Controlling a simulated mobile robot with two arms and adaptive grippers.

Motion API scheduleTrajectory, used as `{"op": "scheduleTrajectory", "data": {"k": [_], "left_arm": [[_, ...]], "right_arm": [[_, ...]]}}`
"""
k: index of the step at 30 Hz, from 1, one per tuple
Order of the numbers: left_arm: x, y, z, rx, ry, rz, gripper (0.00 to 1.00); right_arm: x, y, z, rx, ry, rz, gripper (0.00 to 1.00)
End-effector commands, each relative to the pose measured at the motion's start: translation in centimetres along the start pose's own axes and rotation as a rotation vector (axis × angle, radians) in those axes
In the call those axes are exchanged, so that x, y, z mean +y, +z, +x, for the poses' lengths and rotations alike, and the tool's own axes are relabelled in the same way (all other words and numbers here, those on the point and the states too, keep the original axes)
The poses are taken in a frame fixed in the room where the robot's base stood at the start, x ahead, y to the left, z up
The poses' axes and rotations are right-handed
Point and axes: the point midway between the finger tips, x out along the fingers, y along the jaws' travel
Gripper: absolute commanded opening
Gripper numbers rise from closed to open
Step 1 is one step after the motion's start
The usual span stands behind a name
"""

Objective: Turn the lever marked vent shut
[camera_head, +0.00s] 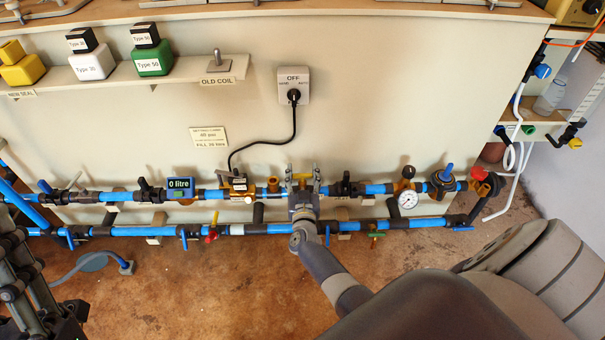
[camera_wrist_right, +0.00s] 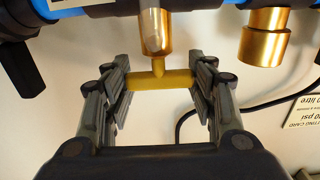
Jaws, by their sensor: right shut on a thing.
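A small yellow T-shaped lever (camera_wrist_right: 160,80) sits on a brass fitting (camera_wrist_right: 157,32) on the upper pipe line. In the head view the yellow lever (camera_head: 302,176) shows between the finger ends. My right gripper (camera_wrist_right: 163,85) is shut on the lever, one finger at each end of its crossbar; it also shows in the head view (camera_head: 303,172). No vent marking is readable. My left gripper (camera_head: 30,275) shows in part at the lower left, apart from the pipes; its opening is unclear.
Blue pipes (camera_head: 130,231) run along the cabinet front. A pressure gauge (camera_head: 407,199), a red-handled valve (camera_head: 212,232) and a green-handled valve (camera_head: 376,236) sit nearby. The brown floor (camera_head: 190,290) is mostly clear.

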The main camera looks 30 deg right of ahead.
Motion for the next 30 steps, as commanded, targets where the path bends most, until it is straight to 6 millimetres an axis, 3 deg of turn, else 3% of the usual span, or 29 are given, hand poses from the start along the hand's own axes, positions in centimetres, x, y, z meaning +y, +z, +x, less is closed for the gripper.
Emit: {"op": "scheduleTrajectory", "data": {"k": [12,13,15,16,30], "left_arm": [[-0.02,0.21,0.02,-0.011,0.000,0.001,0.33],[-0.02,0.21,0.02,-0.011,0.000,0.001,0.33],[-0.02,0.20,0.02,-0.011,0.000,0.001,0.33],[-0.02,0.20,0.02,-0.011,0.000,0.001,0.33],[-0.01,0.20,0.00,-0.009,0.000,0.000,0.33]], "right_arm": [[-0.08,-0.17,0.08,0.003,0.004,0.001,0.28],[-0.08,-0.18,0.08,0.003,0.004,0.001,0.55],[-0.08,-0.17,0.07,0.003,0.004,0.001,0.70],[-0.07,-0.16,0.07,0.003,0.004,0.001,0.73],[-0.07,0.08,-0.81,-0.001,0.003,0.002,0.73]]}}
